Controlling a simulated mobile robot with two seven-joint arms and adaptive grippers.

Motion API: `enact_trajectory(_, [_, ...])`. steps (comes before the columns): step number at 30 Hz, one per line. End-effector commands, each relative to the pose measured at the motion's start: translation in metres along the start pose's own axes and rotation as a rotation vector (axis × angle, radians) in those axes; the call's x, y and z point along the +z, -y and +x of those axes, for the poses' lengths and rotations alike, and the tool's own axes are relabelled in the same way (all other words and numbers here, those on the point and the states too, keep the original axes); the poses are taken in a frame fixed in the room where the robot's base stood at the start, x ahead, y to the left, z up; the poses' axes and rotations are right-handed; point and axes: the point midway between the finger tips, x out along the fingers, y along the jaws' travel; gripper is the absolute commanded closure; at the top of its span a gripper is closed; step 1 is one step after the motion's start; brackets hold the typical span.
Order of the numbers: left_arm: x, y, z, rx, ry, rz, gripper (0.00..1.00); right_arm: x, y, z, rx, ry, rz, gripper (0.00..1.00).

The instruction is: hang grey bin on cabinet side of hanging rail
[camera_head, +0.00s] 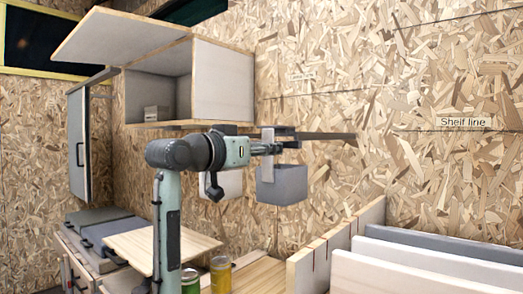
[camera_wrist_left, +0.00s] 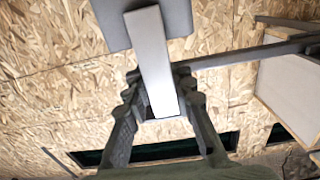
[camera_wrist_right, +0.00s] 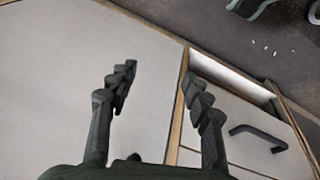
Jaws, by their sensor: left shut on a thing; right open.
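The grey bin (camera_head: 282,186) hangs upright below my left gripper (camera_head: 283,140), in front of the chipboard wall. My left gripper is shut on the bin's pale upright strip (camera_head: 267,148); the strip also shows between the fingers in the left wrist view (camera_wrist_left: 155,65). The dark hanging rail (camera_head: 328,136) runs along the wall at gripper height, and part of it shows in the left wrist view (camera_wrist_left: 255,52). I cannot tell whether the bin touches the rail. The cabinet (camera_head: 222,80) is left of the bin. My right gripper (camera_wrist_right: 158,82) is open and empty.
A white bin (camera_head: 224,184) hangs left of the grey bin, partly behind my arm. Below are a yellow can (camera_head: 220,275), a green can (camera_head: 190,280) and upright boards (camera_head: 430,262). The right wrist view shows a pale surface (camera_wrist_right: 60,75) and a drawer handle (camera_wrist_right: 258,137).

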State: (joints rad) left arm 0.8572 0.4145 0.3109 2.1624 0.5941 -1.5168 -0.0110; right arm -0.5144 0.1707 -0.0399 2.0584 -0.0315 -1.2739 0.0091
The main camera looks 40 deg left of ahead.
Motion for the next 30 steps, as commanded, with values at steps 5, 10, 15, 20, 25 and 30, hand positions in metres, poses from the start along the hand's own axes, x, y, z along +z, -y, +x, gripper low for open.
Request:
enact_trajectory(5, [0.007, -0.001, 0.008, 0.001, 0.0, 0.0, 1.0, -0.006, -0.006, -0.006, 0.014, -0.01, -0.008, 0.51])
enact_trajectory(10, [0.015, 0.0, 0.008, 0.0, 0.0, 0.001, 1.0, -0.007, -0.009, -0.02, 0.021, -0.015, -0.007, 0.51])
enact_trajectory(15, [0.02, 0.0, 0.008, 0.0, 0.0, 0.001, 1.0, -0.007, -0.01, -0.029, 0.025, -0.017, -0.006, 0.51])
enact_trajectory(20, [0.022, 0.0, 0.008, -0.001, -0.001, 0.001, 1.0, -0.006, -0.01, -0.033, 0.027, -0.014, -0.005, 0.51])
enact_trajectory(25, [0.022, 0.0, 0.008, -0.001, -0.001, 0.0, 1.0, -0.006, -0.01, -0.035, 0.028, -0.015, -0.005, 0.51])
enact_trajectory(30, [0.022, 0.0, 0.008, -0.001, -0.001, 0.0, 0.75, -0.006, -0.01, -0.035, 0.028, -0.015, -0.005, 0.51])
